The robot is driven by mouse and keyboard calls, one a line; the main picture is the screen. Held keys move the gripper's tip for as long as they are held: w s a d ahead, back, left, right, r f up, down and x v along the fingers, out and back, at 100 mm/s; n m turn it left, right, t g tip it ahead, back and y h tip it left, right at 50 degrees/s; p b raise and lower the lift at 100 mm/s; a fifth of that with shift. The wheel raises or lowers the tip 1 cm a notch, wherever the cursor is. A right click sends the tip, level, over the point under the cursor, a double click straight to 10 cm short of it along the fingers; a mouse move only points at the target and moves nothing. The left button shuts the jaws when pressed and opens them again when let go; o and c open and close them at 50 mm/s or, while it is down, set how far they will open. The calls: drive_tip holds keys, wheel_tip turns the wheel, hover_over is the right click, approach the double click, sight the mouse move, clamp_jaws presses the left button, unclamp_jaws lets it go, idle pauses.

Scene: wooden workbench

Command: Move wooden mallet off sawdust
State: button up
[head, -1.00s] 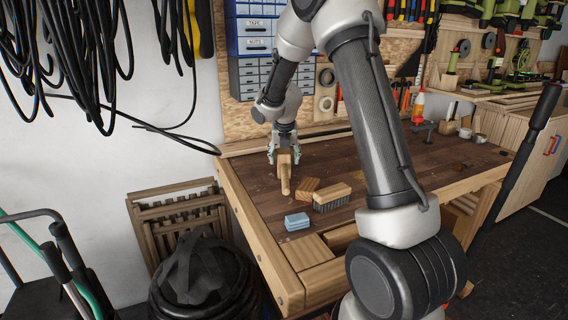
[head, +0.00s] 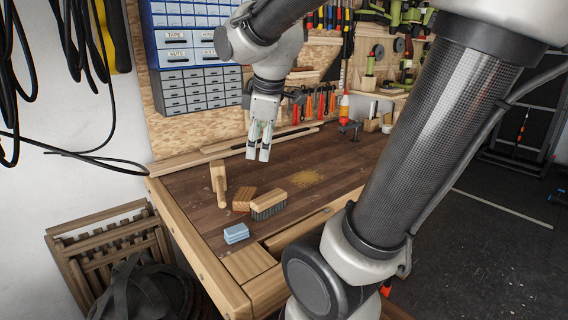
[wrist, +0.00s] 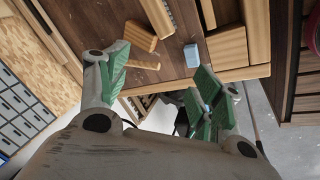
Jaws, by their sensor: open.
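The wooden mallet (head: 219,182) rests on the left part of the bench top, with bare dark wood around it. In the wrist view its pale handle (wrist: 143,65) shows beside a finger, which seems to hide its head. My gripper (head: 260,154) is open and empty, above the bench behind and to the right of the mallet. Its green-padded fingers stand wide apart in the wrist view (wrist: 162,88).
Drawer cabinets (head: 198,90) stand behind the bench. The bench top (head: 190,187) left of the mallet is clear.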

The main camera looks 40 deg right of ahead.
drive_tip(key=s+a+f+m, duration=0.1)
drive_tip(key=s+m, duration=0.8)
drive_tip(key=s, duration=0.2)
drive_tip(key=shift+s+a+f+m+y, duration=0.15)
drive_tip(key=shift+s+f+m+y, duration=0.05)
drive_tip(key=shift+f+m+y, duration=0.2)
